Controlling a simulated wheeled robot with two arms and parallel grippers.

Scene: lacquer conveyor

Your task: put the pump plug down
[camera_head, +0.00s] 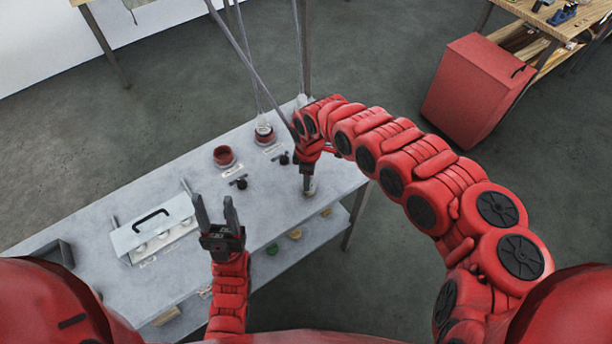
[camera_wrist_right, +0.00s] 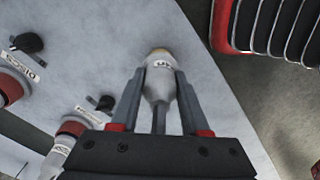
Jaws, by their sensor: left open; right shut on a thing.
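The pump plug (camera_wrist_right: 159,82) is a pale, tapered piece with a printed label and a tan end. In the right wrist view it sits between the two fingers of my right gripper (camera_head: 308,178), which is shut on it. In the head view the plug (camera_head: 310,187) is small and points down at the right end of the grey table (camera_head: 180,172). I cannot tell whether it touches the tabletop. My left gripper (camera_head: 217,212) is open and empty, fingers up, in front of the table's middle.
Red-rimmed cups (camera_head: 223,156) and black knobs (camera_head: 238,183) with labels stand left of the plug. Thin rods rise at the table's back. A white case with a black handle (camera_head: 152,219) is at left. Coloured items sit on the lower shelf (camera_head: 318,236).

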